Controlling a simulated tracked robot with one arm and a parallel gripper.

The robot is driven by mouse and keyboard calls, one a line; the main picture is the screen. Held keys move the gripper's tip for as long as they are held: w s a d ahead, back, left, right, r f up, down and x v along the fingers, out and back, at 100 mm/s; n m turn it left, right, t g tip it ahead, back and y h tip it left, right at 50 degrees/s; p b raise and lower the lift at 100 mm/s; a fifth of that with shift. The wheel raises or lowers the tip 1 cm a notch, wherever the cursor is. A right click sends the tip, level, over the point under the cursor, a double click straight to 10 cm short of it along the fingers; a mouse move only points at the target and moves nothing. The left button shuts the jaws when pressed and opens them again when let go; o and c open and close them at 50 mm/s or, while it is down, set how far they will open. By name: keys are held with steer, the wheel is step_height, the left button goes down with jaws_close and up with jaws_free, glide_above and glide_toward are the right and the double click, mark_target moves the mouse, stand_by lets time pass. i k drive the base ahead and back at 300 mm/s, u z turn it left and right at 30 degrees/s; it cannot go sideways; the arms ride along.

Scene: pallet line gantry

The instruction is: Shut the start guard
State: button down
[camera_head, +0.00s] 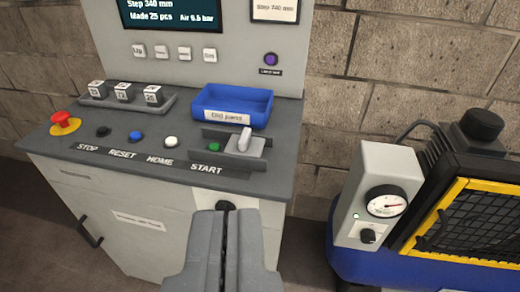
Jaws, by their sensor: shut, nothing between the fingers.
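The start guard (250,146) is a small grey plate with a pale upright tab (244,139), on the right of the sloped control panel (110,153). It sits between two dark rails, to the right of the green START button (215,147). The green button is uncovered. My gripper (227,213) is at the bottom centre, in front of the cabinet and below the guard in the picture. Its fingers are together and empty, apart from the guard.
A blue tray (204,101) stands just behind the guard. A red stop button (65,120) and black, blue and white buttons line the panel to the left. A blue machine with a gauge box (376,180) and yellow-framed mesh stands at right.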

mark_target(245, 145)
steer(key=u, duration=0.2)
steer(key=k, duration=0.2)
steer(key=z, duration=0.65)
steer(key=i, duration=1.05)
steer(key=u, duration=0.55)
